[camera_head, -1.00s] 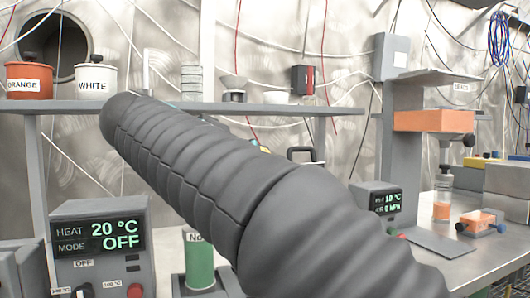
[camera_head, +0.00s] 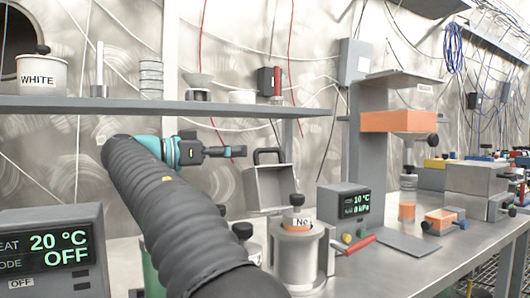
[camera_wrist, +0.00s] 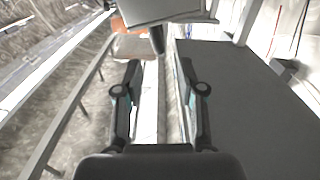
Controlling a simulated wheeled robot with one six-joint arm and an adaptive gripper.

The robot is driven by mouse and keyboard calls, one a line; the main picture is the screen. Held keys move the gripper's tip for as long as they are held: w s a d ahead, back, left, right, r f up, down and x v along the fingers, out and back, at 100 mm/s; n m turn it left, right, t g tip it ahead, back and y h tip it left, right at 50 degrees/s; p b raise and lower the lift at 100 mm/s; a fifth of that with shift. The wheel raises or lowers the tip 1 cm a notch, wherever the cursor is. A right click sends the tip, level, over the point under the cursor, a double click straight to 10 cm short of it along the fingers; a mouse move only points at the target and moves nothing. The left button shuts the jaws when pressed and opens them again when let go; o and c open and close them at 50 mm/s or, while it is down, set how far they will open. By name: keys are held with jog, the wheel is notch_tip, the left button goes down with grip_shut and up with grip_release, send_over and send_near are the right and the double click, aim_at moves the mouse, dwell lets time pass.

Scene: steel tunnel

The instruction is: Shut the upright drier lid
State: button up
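The upright lid (camera_head: 268,190) is a grey, box-like panel with a black handle on its top edge. It stands raised behind the bench-top vessels in the head view, and its lower part is partly hidden. I take it to be the drier lid. My gripper (camera_head: 225,152) is level with the handle, to the left of the lid, and points right. A gap shows between them in the picture. In the wrist view my gripper (camera_wrist: 158,68) has its two fingers apart with nothing between them. I cannot pick out the lid with certainty there.
A shelf (camera_head: 200,103) with pots runs above my gripper. A metal vessel (camera_head: 300,258) labelled "No" stands in front of the lid. A display box (camera_head: 345,208) reading 10 °C and a red handle (camera_head: 356,244) are to its right. An orange block (camera_head: 398,121) sits farther right.

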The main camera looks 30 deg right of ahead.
aim_at(258, 151)
jog(key=d, duration=0.8)
jog(key=shift+w+d, duration=0.1)
jog(key=shift+d, duration=0.25)
grip_shut()
